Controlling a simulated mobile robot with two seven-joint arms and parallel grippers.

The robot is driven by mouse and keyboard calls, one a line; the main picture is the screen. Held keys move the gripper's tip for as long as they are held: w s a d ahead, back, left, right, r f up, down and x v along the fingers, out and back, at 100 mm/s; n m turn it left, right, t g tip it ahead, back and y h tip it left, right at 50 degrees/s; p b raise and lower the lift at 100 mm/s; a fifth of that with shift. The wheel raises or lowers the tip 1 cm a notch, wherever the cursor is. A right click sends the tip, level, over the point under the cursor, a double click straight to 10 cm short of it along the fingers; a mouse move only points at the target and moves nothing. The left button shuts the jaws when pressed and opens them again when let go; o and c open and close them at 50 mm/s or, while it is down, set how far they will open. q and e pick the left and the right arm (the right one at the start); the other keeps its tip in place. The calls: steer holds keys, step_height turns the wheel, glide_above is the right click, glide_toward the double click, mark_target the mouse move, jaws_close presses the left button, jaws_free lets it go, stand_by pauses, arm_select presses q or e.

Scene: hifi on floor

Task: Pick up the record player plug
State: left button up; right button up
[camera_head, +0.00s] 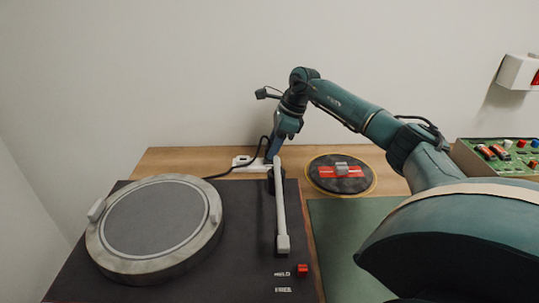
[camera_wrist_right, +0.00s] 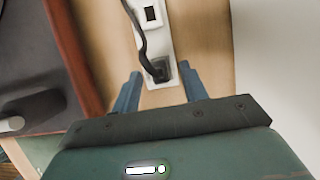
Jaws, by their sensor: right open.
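The black record player plug (camera_wrist_right: 160,70) sits in a white power strip (camera_wrist_right: 158,38) in the right wrist view, with its black cable running up and away. My right gripper (camera_wrist_right: 158,88) is open, with its two blue fingers on either side of the plug end of the strip; I cannot tell whether they touch it. In the head view the right gripper (camera_head: 273,152) points down behind the record player (camera_head: 100,277); it and the tonearm hide the plug. The white strip (camera_head: 243,161) and cable (camera_head: 222,174) show to its left. My left gripper is not in view.
The white tonearm (camera_head: 280,210) stands close in front of the right gripper. A round dark disc with a red block (camera_head: 340,171) lies to the right. A green panel with knobs (camera_head: 500,155) is at far right. The wall (camera_head: 180,70) rises behind the wooden surface.

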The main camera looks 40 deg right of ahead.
steer(key=shift+w+a+f, duration=0.15)
steer(key=shift+w+f, duration=0.05)
steer(key=shift+f, duration=0.4)
steer(key=shift+c, duration=0.5)
steer(key=shift+r, duration=0.1)
jaws_close()
